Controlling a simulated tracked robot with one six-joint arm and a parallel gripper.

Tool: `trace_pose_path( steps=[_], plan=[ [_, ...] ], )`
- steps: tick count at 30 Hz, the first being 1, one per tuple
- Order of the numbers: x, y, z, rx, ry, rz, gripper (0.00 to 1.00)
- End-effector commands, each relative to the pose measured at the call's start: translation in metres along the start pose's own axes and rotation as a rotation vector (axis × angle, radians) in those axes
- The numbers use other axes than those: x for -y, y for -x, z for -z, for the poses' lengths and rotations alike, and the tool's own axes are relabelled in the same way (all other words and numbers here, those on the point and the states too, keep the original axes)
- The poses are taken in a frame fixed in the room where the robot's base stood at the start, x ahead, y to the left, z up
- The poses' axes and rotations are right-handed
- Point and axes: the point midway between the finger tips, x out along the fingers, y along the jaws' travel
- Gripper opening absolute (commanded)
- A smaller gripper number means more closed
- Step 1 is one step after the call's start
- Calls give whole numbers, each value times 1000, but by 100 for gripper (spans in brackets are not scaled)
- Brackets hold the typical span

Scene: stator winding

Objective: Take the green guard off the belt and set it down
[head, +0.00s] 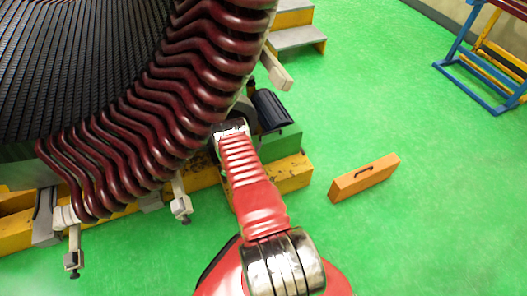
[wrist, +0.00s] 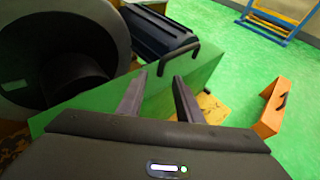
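The green guard (wrist: 207,68) is a box-like cover with a black bar handle (wrist: 183,52) on top, in the upper middle of the wrist view. In the head view part of the guard (head: 284,141) shows beside my arm. My gripper (wrist: 160,77) is open, its two dark fingers apart with nothing between them. The fingertips are over the guard, close to the near end of the handle; I cannot tell whether they touch it. In the head view my arm hides most of the gripper. The belt cannot be made out.
A dark ribbed motor (head: 271,108) stands behind the guard, and a large grey round part (wrist: 100,35) is at left in the wrist view. Red stator coils (head: 150,110) rise at left. An orange box (head: 364,179) stands on the open green floor at right.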

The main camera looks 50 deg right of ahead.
Motion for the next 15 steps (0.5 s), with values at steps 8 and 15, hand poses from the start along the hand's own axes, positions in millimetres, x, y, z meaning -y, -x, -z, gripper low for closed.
trace_pose_path(
  steps=[8,15],
  plan=[
    [0,-8,0,1,-2,0,32],
    [2,-30,1,1,-2,0,32]
  ],
)
